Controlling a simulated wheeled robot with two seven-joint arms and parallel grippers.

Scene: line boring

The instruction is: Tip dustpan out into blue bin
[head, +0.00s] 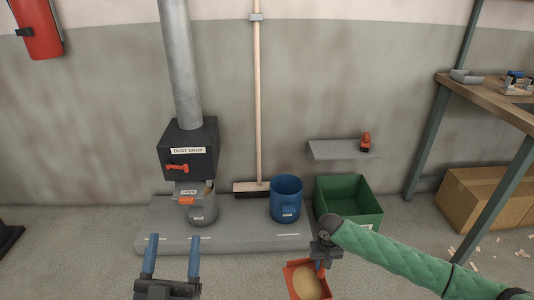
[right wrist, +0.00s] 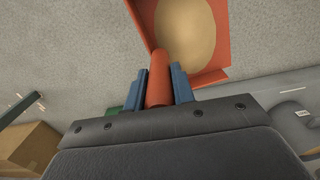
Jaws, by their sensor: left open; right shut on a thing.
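The orange-red dustpan (head: 297,267) is in my right gripper (head: 322,266), low in front of the grey plinth. In the right wrist view the blue fingers (right wrist: 159,88) are shut on its handle (right wrist: 158,78). A tan heap (head: 307,284) of dust lies in the pan; it also shows in the right wrist view (right wrist: 184,30). The blue bin (head: 286,202) stands on the plinth, upright and apart from the pan, further back. Its floor is hidden. My left gripper (head: 170,258) is open and empty at the lower left, its blue fingers apart.
A green crate (head: 348,205) stands right of the blue bin. A dust drop box (head: 189,149) with a grey canister (head: 203,210) below is at left. A workbench (head: 490,100) and cardboard box (head: 470,200) are at right.

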